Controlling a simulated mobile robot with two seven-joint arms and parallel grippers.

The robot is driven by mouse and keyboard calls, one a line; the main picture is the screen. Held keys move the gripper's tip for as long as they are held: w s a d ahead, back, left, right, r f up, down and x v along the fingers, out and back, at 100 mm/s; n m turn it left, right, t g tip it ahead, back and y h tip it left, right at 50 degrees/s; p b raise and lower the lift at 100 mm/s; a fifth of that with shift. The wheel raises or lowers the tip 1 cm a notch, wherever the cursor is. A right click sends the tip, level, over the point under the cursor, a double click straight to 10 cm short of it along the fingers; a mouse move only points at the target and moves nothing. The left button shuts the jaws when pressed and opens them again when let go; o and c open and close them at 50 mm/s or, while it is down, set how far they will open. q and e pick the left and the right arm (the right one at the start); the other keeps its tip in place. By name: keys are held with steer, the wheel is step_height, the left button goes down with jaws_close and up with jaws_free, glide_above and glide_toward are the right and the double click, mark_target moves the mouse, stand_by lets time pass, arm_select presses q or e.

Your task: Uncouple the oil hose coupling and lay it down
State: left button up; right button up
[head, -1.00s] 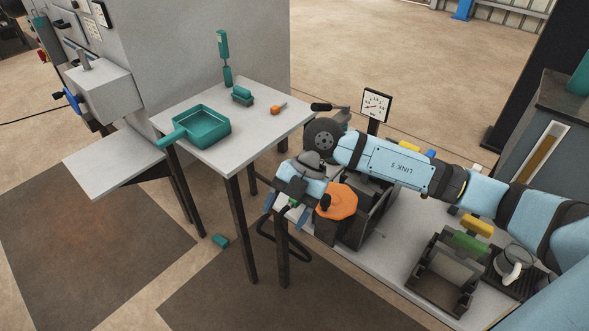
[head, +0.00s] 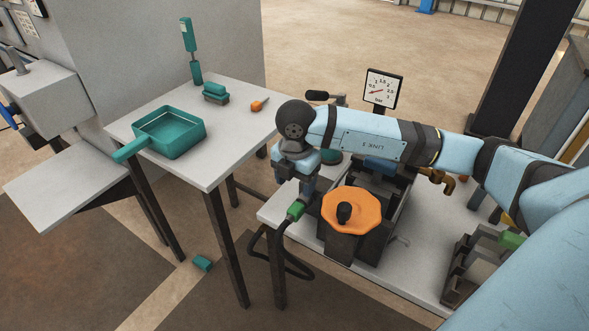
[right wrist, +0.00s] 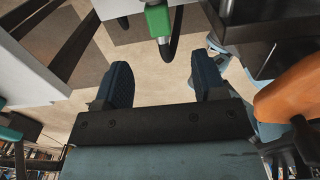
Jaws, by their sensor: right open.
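The oil hose coupling (head: 296,210) is a green block at the front left edge of the press table, beside the press block. A black hose (head: 276,248) runs from it and hangs in a loop below the edge. My right gripper (head: 302,187) is just behind and above the coupling in the head view, pointing down. In the right wrist view the jaws (right wrist: 163,75) are open and empty, with the green coupling (right wrist: 158,20) ahead of the gap, apart from both fingers. The coupling's joint with the press is hidden. My left gripper is not in view.
An orange knob (head: 357,209) on the press block stands close right of my gripper. A pressure gauge (head: 382,88) stands behind.

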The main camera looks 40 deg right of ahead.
mark_target(294, 209)
step_height(294, 209, down, 9)
steer(key=shift+w+f+b, duration=0.1)
steer(key=shift+b, duration=0.3)
steer(key=shift+c, duration=0.2)
steer(key=c, duration=1.1)
steer(key=shift+o, duration=0.2)
steer(key=shift+a, duration=0.1)
steer(key=shift+s+a+p, duration=0.15)
steer(key=shift+s+a, duration=0.15)
steer(key=shift+a, duration=0.35)
steer(key=shift+s+a+p, duration=0.15)
steer(key=shift+s+a, duration=0.1)
steer(key=shift+a, duration=0.35)
steer(key=shift+s+a, duration=0.1)
steer(key=shift+a, duration=0.05)
steer(key=shift+s+a, duration=0.25)
steer(key=shift+a, duration=0.25)
steer(key=shift+s+a, duration=0.2)
steer(key=shift+a, duration=0.3)
